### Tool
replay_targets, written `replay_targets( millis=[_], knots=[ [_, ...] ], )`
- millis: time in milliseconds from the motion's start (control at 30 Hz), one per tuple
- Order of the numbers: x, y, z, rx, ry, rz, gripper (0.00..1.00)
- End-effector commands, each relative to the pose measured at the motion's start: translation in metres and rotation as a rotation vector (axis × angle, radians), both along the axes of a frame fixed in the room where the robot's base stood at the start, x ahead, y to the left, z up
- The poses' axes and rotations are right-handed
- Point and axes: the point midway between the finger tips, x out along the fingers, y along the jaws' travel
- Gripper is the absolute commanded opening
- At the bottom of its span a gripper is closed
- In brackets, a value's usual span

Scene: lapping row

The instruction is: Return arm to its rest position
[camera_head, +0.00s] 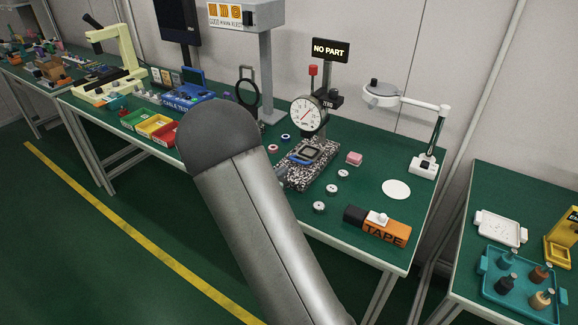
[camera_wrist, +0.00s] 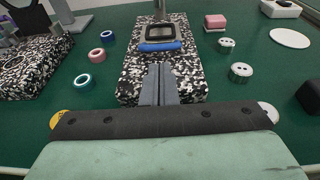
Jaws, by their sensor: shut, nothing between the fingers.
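My gripper (camera_wrist: 158,84) shows in the wrist view, with its two grey fingers together and nothing between them. The fingers point at the near part of a speckled block (camera_wrist: 188,76), and I cannot tell whether they touch it. A blue-and-black square piece (camera_wrist: 160,37) lies on the block beyond the fingertips. There the speckled block (camera_head: 318,174) stands under a dial gauge (camera_head: 307,116).
Small rings (camera_wrist: 97,55) and metal pieces (camera_wrist: 241,72) lie beside the block. An orange tape box (camera_head: 385,232) is near the green bench's front edge. A magnifier lamp (camera_head: 424,166) stands at right. A "NO PART" sign (camera_head: 330,51) rises behind. A teal tray (camera_head: 522,290) is on the right-hand bench.

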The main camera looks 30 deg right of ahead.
Motion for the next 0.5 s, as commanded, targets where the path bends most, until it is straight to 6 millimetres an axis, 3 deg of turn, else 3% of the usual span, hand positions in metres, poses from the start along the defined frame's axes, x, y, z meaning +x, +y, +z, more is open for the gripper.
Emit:
replay_targets(
  millis=[200,500],
  knots=[
    [-0.023,0.041,0.009,0.002,0.001,0.004,0.0],
    [-0.035,0.061,0.014,0.002,0.003,0.0,0.0]
  ],
)
